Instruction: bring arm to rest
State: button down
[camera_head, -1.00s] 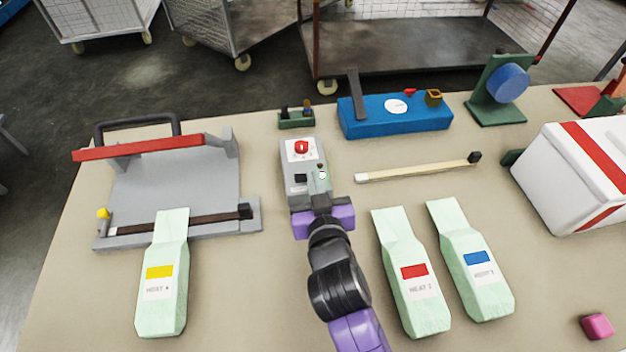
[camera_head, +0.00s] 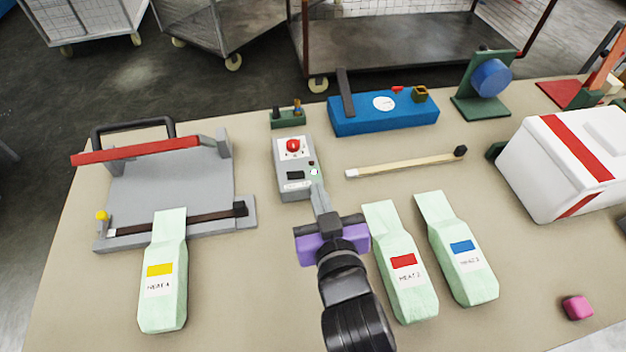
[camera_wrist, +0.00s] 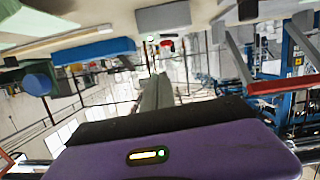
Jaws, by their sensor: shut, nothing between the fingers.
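My gripper (camera_head: 320,200) is in the middle of the head view, over the table (camera_head: 235,310). Its fingers are shut with nothing between them, pointing toward the grey control box (camera_head: 292,155) with the red button. The fingertips appear close to the near end of that box; whether they touch cannot be told. The purple gripper body sits left of the pale green bag with a red label (camera_head: 404,262). In the wrist view my gripper (camera_wrist: 158,85) points at the room, with the table top along the upper edge.
A grey press with a red handle (camera_head: 150,149) stands left, a yellow-labelled bag (camera_head: 163,290) at its front. A blue-labelled bag (camera_head: 461,248), white box (camera_head: 540,170) and pink block (camera_head: 577,307) are right. A blue device (camera_head: 385,120) stands behind. Bare table lies between the yellow-labelled bag and my arm.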

jog(key=shift+s+d+r, duration=0.2)
jog(key=shift+s, duration=0.4)
jog(key=s+d+m+h, duration=0.1)
jog(key=s+d, duration=0.6)
jog(key=s, duration=0.3)
jog(key=s+d+f+m+h, duration=0.1)
jog(key=s+d, duration=0.6)
jog(key=s, duration=0.3)
jog(key=s+d+f+m+h, duration=0.1)
jog(key=s+d+h, duration=0.1)
jog(key=s+d, duration=0.5)
jog(key=s, duration=0.3)
jog(key=shift+m, duration=0.4)
jog(key=shift+d, duration=0.1)
